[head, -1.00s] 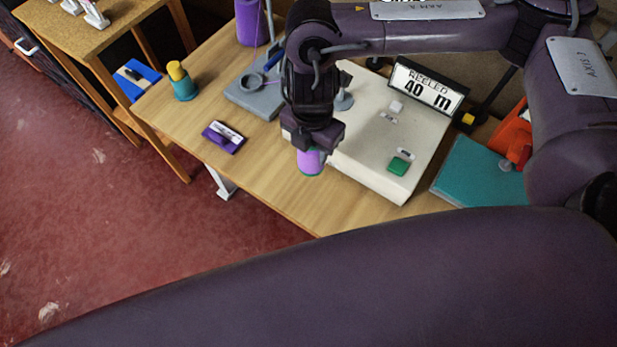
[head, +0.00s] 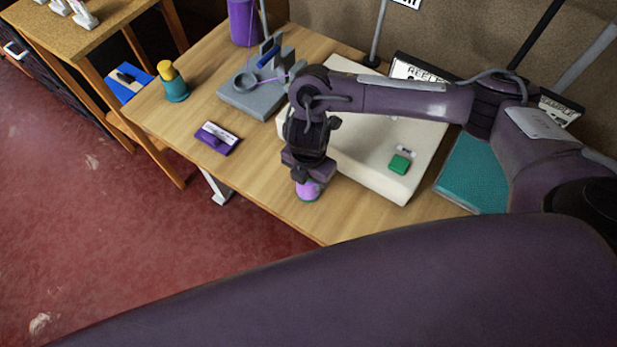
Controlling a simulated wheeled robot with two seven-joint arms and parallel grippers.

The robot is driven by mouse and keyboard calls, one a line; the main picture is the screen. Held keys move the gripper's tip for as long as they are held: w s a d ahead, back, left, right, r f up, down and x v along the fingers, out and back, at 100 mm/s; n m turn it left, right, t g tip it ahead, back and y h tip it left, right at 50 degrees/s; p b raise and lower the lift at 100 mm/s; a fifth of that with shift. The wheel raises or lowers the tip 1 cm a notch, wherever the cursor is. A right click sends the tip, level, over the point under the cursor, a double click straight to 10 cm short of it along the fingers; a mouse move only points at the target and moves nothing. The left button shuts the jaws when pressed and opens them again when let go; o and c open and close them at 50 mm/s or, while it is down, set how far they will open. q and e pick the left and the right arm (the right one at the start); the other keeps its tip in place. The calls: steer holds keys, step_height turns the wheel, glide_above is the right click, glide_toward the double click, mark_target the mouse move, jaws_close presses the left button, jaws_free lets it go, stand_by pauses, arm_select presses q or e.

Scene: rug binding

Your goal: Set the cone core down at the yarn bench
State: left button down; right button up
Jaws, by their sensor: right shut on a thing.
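The cone core (head: 308,191) shows as a small purple cone with a teal rim at its foot. My right gripper (head: 306,180) points down and is shut on its top. The core is over the front part of the wooden yarn bench (head: 270,190), left of the cream machine's front. I cannot tell whether its foot touches the bench top. The jaw tips are mostly hidden by the wrist. My left gripper is not in view.
The cream machine (head: 375,185) with a green button stands right of the core. A purple labelled block (head: 217,138), a teal cone with a yellow top (head: 172,82) and a grey guide stand (head: 256,92) lie left. A teal mat (head: 470,175) lies right. Bare wood surrounds the core's left side.

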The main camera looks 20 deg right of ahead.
steer(key=o, duration=0.6)
steer(key=shift+f, duration=0.1)
steer(key=o, duration=0.5)
steer(key=shift+c, duration=0.2)
step_height(320, 180, up, 12)
steer(key=p, duration=0.3)
steer(key=shift+r, duration=0.2)
steer(key=shift+s, duration=0.1)
